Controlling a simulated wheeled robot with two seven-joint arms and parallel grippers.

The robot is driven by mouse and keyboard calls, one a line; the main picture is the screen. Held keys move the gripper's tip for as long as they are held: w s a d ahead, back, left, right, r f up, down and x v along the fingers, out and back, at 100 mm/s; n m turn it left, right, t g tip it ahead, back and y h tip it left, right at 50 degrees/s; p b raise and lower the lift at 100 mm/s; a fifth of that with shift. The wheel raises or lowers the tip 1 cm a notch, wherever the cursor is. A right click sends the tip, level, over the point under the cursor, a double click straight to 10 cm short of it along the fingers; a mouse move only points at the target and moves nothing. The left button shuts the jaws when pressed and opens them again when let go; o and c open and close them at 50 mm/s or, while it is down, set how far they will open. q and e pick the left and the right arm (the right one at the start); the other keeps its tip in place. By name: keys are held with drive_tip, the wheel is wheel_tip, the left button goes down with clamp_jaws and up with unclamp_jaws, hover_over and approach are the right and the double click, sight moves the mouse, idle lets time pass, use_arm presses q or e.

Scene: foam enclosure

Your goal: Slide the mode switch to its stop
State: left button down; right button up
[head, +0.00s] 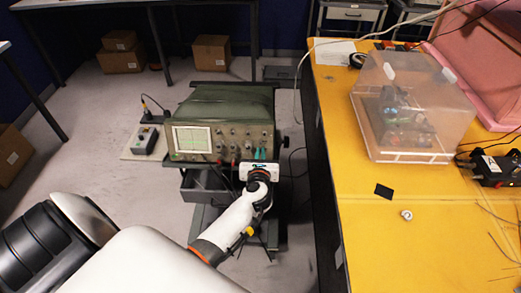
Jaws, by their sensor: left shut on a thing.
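The oscilloscope (222,125), with a green case and a lit green screen, stands on a cart in the middle of the head view. Its front panel carries several small knobs and controls. My left gripper (260,155) is at the lower right of this panel, its teal fingertips against the front. It is shut on a small control there, which appears to be the mode switch. The switch itself is hidden by the fingers and too small to make out, so its position cannot be told. My right gripper is not in view.
A small grey box with a cable (145,140) sits on a ledge left of the oscilloscope. A yellow table (370,240) at right carries a clear plastic cover (410,105) and a black device (492,167). Cables hang near the cart. Floor at left is mostly clear.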

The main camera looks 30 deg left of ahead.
use_arm(q)
drive_tip(key=shift+w+d, duration=0.4)
drive_tip(key=shift+d, duration=0.2)
idle(1.0)
drive_tip(key=c, duration=1.4)
unclamp_jaws()
drive_tip(key=shift+c, duration=0.2)
drive_tip(key=shift+s, duration=0.1)
drive_tip(key=v, duration=1.6)
drive_tip(key=shift+s, duration=0.2)
